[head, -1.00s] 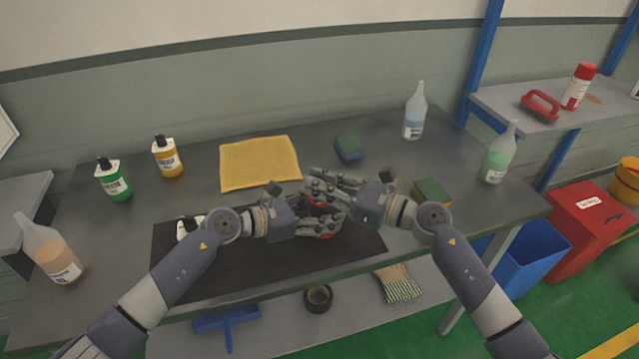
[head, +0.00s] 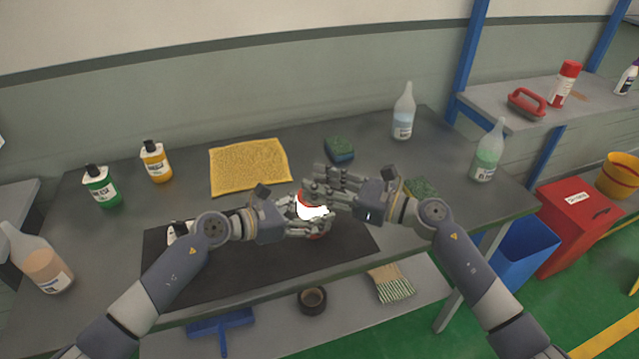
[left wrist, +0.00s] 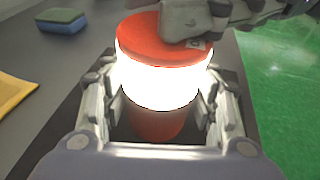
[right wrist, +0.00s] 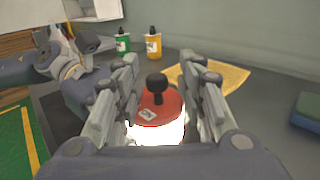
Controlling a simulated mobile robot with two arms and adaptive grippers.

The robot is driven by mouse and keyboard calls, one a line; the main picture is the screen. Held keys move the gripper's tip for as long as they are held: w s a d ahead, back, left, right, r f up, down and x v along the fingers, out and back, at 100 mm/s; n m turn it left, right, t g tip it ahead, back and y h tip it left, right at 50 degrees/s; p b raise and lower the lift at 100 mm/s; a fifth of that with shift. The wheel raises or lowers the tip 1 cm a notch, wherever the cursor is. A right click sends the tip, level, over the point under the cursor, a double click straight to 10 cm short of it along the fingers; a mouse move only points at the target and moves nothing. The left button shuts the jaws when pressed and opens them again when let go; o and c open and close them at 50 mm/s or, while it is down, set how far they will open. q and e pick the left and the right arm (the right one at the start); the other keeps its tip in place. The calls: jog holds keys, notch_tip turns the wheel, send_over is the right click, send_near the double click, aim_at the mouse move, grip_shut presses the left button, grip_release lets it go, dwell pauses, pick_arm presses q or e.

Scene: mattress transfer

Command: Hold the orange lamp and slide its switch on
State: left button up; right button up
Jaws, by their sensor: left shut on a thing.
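The lamp (head: 312,211) is upright above the dark mat (head: 190,275), with an orange-red cap and base and a glowing white middle. In the left wrist view the lamp (left wrist: 155,85) stands between the fingers of my left gripper (left wrist: 165,105), which is shut on its body. The right wrist view shows the lamp's top (right wrist: 172,105) with a black knob (right wrist: 157,84) and a small pale label or switch plate. My right gripper (head: 322,186) is at the cap, its fingers apart on either side of the knob; part of it overlaps the cap in the left wrist view.
A yellow cloth (head: 250,166) and a sponge (head: 339,149) lie behind the grippers. Another sponge (head: 421,188) is by my right wrist. Bottles, green (head: 102,187) and yellow (head: 156,162), stand at the left; clear spray-shaped bottles (head: 404,115) stand at the right. The mat's front is mostly clear.

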pick_arm(q)
jog(key=shift+s+d+f, duration=0.1)
jog(key=shift+s, duration=0.05)
pick_arm(e)
jog(key=shift+s+d, duration=0.2)
jog(key=shift+d, duration=0.15)
pick_arm(q)
jog(key=shift+d, duration=0.15)
pick_arm(e)
jog(key=v, duration=1.1)
jog(key=shift+d, duration=0.1)
pick_arm(q)
jog(key=o, duration=1.4)
jog(key=shift+o, duration=0.2)
